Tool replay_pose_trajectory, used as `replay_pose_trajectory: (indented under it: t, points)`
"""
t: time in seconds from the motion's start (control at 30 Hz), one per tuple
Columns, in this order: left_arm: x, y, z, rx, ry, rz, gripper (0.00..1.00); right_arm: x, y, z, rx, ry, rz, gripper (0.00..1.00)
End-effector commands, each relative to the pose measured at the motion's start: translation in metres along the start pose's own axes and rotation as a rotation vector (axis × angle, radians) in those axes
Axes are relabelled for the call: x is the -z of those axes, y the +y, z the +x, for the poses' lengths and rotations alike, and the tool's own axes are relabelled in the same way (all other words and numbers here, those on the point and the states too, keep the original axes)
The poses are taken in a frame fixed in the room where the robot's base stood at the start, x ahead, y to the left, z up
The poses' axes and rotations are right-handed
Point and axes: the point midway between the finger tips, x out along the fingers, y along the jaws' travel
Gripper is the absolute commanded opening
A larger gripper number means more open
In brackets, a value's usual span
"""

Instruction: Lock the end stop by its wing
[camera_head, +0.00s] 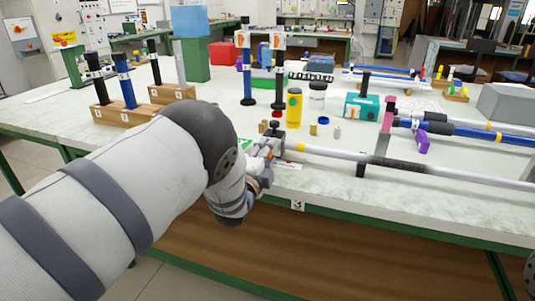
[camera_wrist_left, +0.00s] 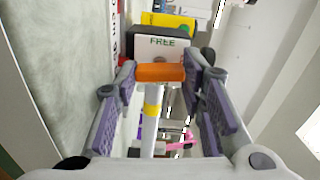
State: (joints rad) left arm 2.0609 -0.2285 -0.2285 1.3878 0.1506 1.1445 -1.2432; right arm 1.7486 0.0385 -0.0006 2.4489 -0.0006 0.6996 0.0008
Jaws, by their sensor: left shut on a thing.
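The end stop (camera_wrist_left: 158,43) is a dark block with a pale face marked FREE, near the top of the left wrist view. Its orange wing (camera_wrist_left: 160,72) sticks out below the word, lying crosswise. My left gripper (camera_wrist_left: 160,77) is shut on the wing, with one finger at each end of it. In the head view, my left gripper (camera_head: 262,160) is at the table's front edge, largely hiding the end stop. A pale rod (camera_head: 330,153) with a yellow band runs right from there; it also shows in the left wrist view (camera_wrist_left: 149,122). My right gripper is not seen.
A support post (camera_head: 361,163) stands under the rod. Wooden blocks (camera_head: 124,112) with upright rods stand at the left. Blue rods (camera_head: 480,134) lie at the right.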

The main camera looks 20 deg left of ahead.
Motion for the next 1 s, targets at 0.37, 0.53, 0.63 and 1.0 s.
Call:
replay_pose_trajectory:
  t: [0.37,0.53,0.63,1.0]
  points:
    - [0.000,0.000,0.000,-0.001,-0.001,0.001,0.45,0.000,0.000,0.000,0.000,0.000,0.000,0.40]
    - [0.000,0.001,0.000,-0.003,-0.001,0.000,0.57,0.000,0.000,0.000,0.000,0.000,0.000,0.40]
    - [0.000,0.002,-0.001,-0.005,-0.001,0.000,0.57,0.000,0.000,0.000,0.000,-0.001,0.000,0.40]
    - [0.000,0.006,-0.010,-0.013,-0.001,0.001,0.57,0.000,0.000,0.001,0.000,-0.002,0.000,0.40]
